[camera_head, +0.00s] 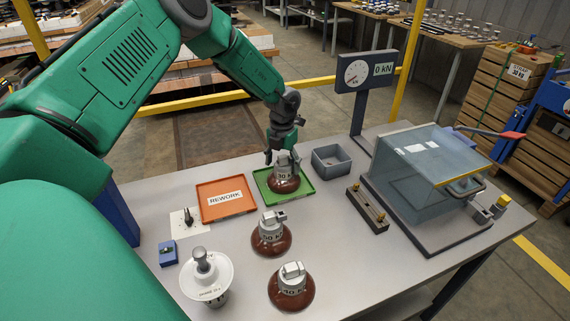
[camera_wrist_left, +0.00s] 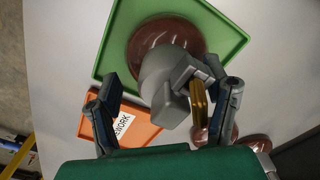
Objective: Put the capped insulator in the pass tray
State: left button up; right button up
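A brown insulator with a grey metal cap (camera_head: 285,178) sits upright in the green tray (camera_head: 310,195). It also shows in the left wrist view (camera_wrist_left: 150,42), over the green tray (camera_wrist_left: 225,28). My left gripper (camera_head: 282,156) is right above this insulator, pointing down. In the left wrist view the fingers of my left gripper (camera_wrist_left: 160,108) are spread apart, with the grey cap between and beyond them, nearer the right finger. The left finger stands clear of the cap; contact at the right finger is unclear. My right gripper is not in view.
An orange REWORK tray (camera_head: 222,210) lies left of the green tray. A grey bin (camera_head: 331,160), force gauge (camera_head: 357,73) and clear-covered test box (camera_head: 430,165) are to the right.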

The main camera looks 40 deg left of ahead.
pick_arm(q)
jog(key=shift+a+f, duration=0.1)
jog(key=shift+a, duration=0.05)
jog(key=shift+d+r, duration=0.2)
jog(key=shift+d, duration=0.25)
jog(key=shift+d+r, duration=0.1)
jog(key=shift+r, duration=0.1)
jog(key=r, duration=1.1)
jog(key=shift+a, duration=0.3)
jog(key=shift+d+r, duration=0.3)
jog(key=shift+r, duration=0.15)
jog(key=shift+a+f, duration=0.1)
jog(key=shift+a, duration=0.25)
